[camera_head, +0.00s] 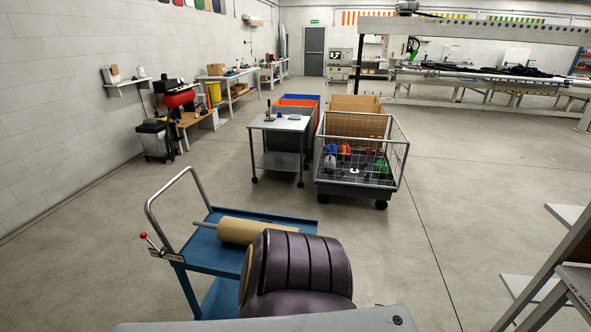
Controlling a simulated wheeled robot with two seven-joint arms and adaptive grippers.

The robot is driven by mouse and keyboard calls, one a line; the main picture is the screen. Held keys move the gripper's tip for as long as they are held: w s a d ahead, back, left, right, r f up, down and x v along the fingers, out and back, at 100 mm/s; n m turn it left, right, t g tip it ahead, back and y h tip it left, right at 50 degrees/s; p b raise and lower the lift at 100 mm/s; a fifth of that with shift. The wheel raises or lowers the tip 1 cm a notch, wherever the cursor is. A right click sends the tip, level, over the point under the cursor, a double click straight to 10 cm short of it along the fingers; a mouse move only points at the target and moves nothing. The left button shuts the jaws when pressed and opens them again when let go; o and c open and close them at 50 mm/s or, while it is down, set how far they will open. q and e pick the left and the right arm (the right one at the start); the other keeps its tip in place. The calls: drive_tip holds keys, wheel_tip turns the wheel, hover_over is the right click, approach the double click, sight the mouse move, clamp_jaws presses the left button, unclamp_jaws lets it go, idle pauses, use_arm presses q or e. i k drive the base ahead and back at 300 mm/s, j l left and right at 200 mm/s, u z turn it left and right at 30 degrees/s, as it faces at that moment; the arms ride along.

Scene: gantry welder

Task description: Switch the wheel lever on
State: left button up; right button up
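A small lever with a red knob (143,235) sticks out at the left end of a blue cart (225,263), at the foot of its grey push handle. The lever slants up and to the left from a small label plate (167,254), whose lettering is too small to read. I cannot tell whether it stands at on or off. Neither of my grippers is in view, and nothing touches the lever.
A brown roll (257,231) lies on the blue cart. A grey table (281,122) and a wire cage cart (361,182) stand ahead. The floor left of the blue cart is clear.

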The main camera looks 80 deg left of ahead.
sight(161, 253)
drive_tip(key=u, duration=4.1)
